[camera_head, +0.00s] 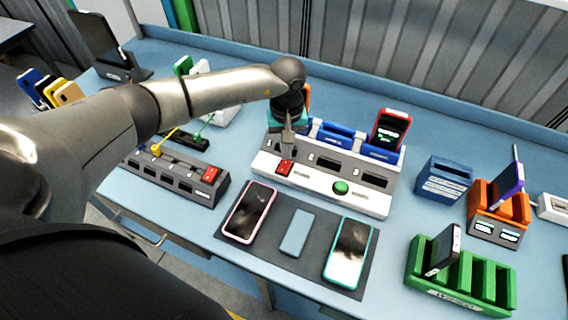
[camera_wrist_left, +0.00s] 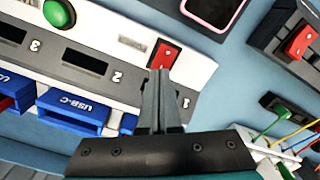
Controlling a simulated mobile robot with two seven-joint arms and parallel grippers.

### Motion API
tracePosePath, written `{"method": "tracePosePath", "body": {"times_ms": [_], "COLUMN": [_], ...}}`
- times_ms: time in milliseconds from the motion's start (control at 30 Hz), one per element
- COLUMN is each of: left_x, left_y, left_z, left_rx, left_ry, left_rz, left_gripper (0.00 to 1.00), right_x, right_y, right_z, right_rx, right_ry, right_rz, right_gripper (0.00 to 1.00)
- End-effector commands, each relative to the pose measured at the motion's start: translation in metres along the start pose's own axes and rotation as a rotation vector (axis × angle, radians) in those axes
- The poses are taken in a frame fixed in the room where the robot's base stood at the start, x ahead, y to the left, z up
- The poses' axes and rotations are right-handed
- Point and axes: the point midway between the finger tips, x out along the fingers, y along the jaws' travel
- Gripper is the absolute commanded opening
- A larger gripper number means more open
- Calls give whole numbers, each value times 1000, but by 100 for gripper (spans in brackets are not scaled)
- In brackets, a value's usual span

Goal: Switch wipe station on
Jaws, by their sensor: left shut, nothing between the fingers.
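The wipe station (camera_head: 375,203) is a white and grey unit at the middle of the bench, with blue slots at its back. It has a red rocker switch (camera_head: 284,167) at its front left and a green button (camera_head: 341,187). My left gripper (camera_head: 287,152) is shut and empty, pointing down just behind the red switch. In the left wrist view its fingertips (camera_wrist_left: 160,76) lie close to the edge of the red switch (camera_wrist_left: 164,55); I cannot tell whether they touch it. The switch's lit state is unclear. My right gripper is not in view.
A phone in a red case (camera_head: 389,129) stands in the station's right slot. A dark mat (camera_head: 270,247) with several phones lies in front. A grey power strip (camera_head: 175,178) with another red switch (camera_head: 211,174) is at left. A green rack (camera_head: 460,288) stands at right.

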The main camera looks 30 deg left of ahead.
Motion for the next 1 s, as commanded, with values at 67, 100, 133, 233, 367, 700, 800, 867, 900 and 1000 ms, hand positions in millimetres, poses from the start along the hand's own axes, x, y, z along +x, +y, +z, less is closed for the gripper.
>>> {"method": "tracePosePath", "body": {"times_ms": [67, 100, 133, 233, 367, 700, 800, 867, 900, 1000], "left_x": [0, 0, 0, 1, 3, 8, 10, 11, 11, 13], "left_y": [0, 0, 0, 0, 0, 0, 0, 0, 0, 0], "left_z": [0, 0, 0, 0, 0, 0, 0, 0, 0, 0], "left_rx": [0, 0, 0, 0, 0, 0, 0, 0, 0, 0], "left_ry": [0, 0, 0, 0, 0, 0, 0, 0, 0, 0], "left_rz": [0, 0, 0, 0, 0, 0, 0, 0, 0, 0], "left_gripper": [0, 0, 0, 0, 0, 0, 0, 0, 0, 0], "right_x": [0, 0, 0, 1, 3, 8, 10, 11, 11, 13], "right_y": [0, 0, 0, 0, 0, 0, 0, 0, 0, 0], "right_z": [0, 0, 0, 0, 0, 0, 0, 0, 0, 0], "right_rx": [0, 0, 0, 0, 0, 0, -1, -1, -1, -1], "right_ry": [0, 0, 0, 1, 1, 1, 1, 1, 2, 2], "right_rz": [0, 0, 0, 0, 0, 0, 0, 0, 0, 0], "right_gripper": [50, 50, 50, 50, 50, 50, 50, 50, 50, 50]}}
